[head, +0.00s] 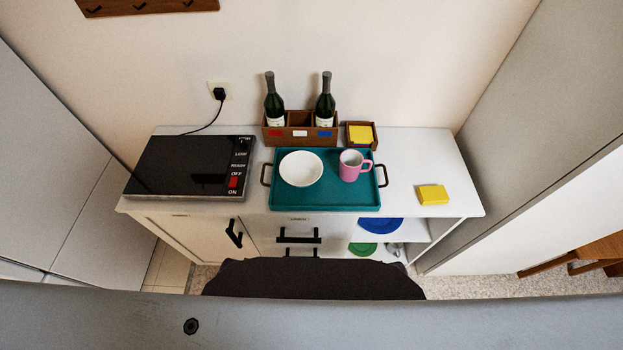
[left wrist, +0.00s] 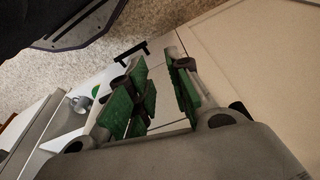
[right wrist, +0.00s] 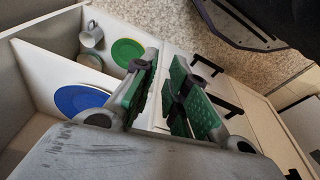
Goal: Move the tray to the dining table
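A teal tray (head: 325,197) with a dark handle at each end lies on the white hutch top. A white bowl (head: 301,168) stands on its left half and a pink mug (head: 352,165) on its right half. Neither gripper shows in the head view. In the left wrist view my left gripper (left wrist: 160,88) has its green-padded fingers apart with nothing between them, in front of the cabinet. In the right wrist view my right gripper (right wrist: 160,85) is also open and empty, near the open shelves. The dining table is not clearly identifiable.
A black hotplate (head: 190,168) is left of the tray. A wooden bottle rack (head: 300,137) with two bottles and a small box (head: 361,133) stand behind it. A yellow block (head: 433,195) lies right. Shelves hold blue (head: 380,226) and green plates. Brown wooden furniture (head: 595,252) shows at far right.

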